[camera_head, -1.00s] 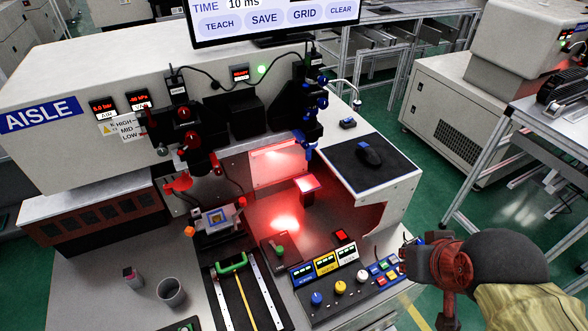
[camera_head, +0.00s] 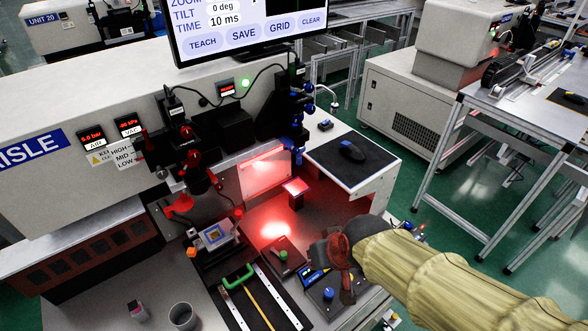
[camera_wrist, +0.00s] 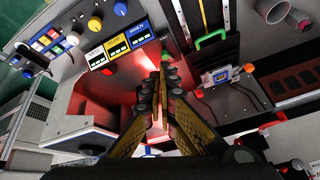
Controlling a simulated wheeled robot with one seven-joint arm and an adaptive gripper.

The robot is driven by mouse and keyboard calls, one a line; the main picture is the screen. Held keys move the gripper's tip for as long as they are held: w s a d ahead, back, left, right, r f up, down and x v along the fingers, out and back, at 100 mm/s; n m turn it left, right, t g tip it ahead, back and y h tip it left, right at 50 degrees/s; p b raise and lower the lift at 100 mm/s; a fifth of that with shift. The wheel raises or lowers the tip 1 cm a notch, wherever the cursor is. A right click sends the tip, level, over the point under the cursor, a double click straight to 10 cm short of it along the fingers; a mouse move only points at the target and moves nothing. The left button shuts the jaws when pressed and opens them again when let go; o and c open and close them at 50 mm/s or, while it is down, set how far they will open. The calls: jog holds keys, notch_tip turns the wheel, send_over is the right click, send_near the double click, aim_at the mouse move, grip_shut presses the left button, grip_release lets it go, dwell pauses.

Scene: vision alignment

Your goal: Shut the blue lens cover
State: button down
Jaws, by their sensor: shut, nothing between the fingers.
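The right camera column, with blue knobs and blue fittings (camera_head: 297,130), stands at the back of the red-lit bay in the head view. A small blue part (camera_head: 299,154) hangs at its lower end; I cannot tell for sure whether this is the lens cover or how it sits. My gripper (camera_wrist: 163,68) is shut and empty in the wrist view, pointing over the bay and the control panel. In the head view my gripper (camera_head: 322,250) is in front of and below the blue fittings, apart from them. My arm hides part of the panel.
A left camera column with red parts (camera_head: 195,165) stands beside the blue one. A lit block (camera_head: 296,188) stands in the bay. A green handle (camera_head: 238,276) and a green-topped lever (camera_head: 283,256) are in front. A black pad with a mouse (camera_head: 350,152) lies right.

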jog(key=w+a+f+t+p, duration=0.2)
jog(key=w+a+f+t, duration=0.3)
jog(key=w+a+f, duration=0.55)
jog(key=w+d+r+m+t+h, duration=0.35)
jog(key=w+d+r+t, duration=0.4)
jog(key=r, duration=0.25)
jog(key=w+b, duration=0.3)
jog(key=w, duration=1)
jog(key=shift+w+d, duration=0.3)
jog(key=shift+d, duration=0.05)
jog(key=shift+n+t, duration=0.25)
